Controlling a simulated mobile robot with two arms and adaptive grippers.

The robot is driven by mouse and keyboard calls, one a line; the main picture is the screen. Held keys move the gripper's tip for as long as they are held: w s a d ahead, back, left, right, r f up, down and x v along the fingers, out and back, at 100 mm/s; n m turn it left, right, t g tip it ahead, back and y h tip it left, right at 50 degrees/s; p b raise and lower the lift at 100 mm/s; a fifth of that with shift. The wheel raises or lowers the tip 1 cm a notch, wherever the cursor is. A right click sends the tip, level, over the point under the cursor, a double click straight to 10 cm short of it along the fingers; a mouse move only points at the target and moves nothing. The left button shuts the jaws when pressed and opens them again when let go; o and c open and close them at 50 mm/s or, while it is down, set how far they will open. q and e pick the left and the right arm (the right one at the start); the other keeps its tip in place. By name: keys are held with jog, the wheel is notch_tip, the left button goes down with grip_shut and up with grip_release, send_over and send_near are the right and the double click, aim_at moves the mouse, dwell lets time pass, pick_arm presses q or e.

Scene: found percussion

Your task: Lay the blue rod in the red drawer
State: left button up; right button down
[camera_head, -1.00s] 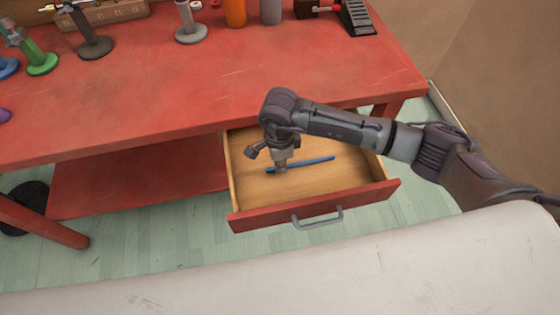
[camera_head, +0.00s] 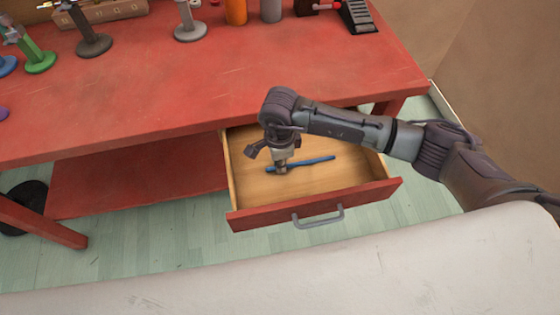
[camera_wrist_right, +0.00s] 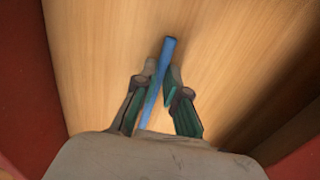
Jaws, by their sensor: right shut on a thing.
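The red drawer (camera_head: 312,205) is pulled out from under the red table, with a bare wooden inside and a grey handle. The blue rod (camera_head: 315,160) is inside the drawer's outline, low over its wooden floor; I cannot tell whether it touches the floor. My right gripper (camera_head: 281,169) reaches down into the drawer and is shut on the rod near its left end. In the right wrist view the rod (camera_wrist_right: 160,75) runs between the two fingers (camera_wrist_right: 158,90), its far end sticking out beyond them. My left gripper does not show.
The red table (camera_head: 200,85) carries a grey stand (camera_head: 190,30), a dark stand (camera_head: 93,42), a green stand (camera_head: 40,60), an orange cylinder (camera_head: 236,12) and a black pedal-like thing (camera_head: 357,18) toward the back. A pale surface (camera_head: 280,275) lies in front of the drawer.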

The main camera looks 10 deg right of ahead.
jog(key=c, duration=1.2)
grip_release()
jog(key=shift+o, duration=0.2)
jog(key=shift+r, duration=0.15)
notch_tip(320, 180, up, 12)
